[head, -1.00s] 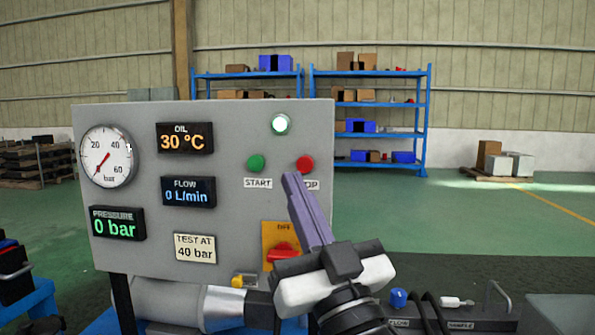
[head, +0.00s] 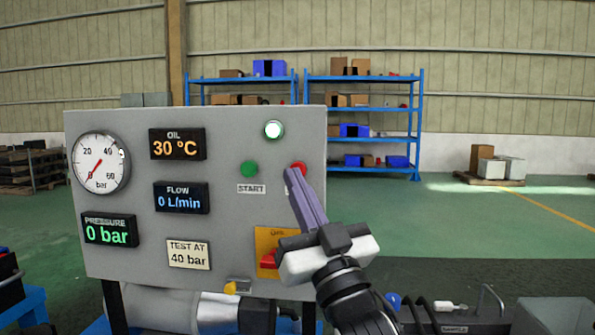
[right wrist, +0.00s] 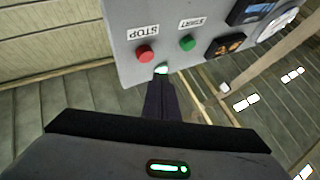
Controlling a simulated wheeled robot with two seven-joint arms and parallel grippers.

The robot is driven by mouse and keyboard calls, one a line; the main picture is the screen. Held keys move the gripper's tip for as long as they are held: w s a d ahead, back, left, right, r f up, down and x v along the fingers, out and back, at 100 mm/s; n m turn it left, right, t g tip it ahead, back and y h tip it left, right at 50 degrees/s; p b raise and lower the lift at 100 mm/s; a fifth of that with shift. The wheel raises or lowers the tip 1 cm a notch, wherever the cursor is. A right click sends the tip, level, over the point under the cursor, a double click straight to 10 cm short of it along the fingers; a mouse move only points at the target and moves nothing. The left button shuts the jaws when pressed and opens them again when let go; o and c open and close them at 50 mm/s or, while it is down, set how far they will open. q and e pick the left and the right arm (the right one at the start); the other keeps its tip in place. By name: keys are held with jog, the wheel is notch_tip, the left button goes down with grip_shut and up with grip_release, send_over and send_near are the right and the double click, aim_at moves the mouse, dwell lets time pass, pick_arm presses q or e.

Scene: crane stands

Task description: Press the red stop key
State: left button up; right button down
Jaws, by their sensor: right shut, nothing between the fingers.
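The red stop key (head: 300,167) is a round button at the right of the grey panel (head: 225,215). My right gripper (head: 291,174) is shut and empty, its purple fingers pointing up toward the key. In the head view its tips cover the key's lower left edge and hide the STOP label. In the right wrist view the red key (right wrist: 146,53) is fully visible, above and slightly left of the fingertips (right wrist: 158,82). The tips appear apart from it; the gap's depth is hard to judge. My left gripper is not in view.
A green START key (head: 249,169) sits left of the red one, and a lit lamp (head: 274,130) above. A red rotary handle (head: 268,259) on a yellow plate is below. Displays read 0 bar and 0 L/min. The space right of the panel is open.

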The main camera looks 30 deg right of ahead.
jog(key=shift+w+d, duration=0.55)
jog(key=shift+w, duration=0.15)
dwell(0.5)
dwell(1.1)
jog(key=shift+w+d, duration=0.25)
jog(key=shift+w, duration=0.1)
jog(key=shift+w+d+p, duration=0.3)
jog(key=shift+w, duration=0.1)
dwell(0.8)
dwell(0.3)
jog(key=shift+s+a, duration=0.55)
jog(key=shift+s, duration=0.2)
jog(key=shift+s+a, duration=0.75)
jog(key=shift+s, duration=0.25)
jog(key=shift+s+a, duration=0.75)
jog(key=shift+s, duration=0.25)
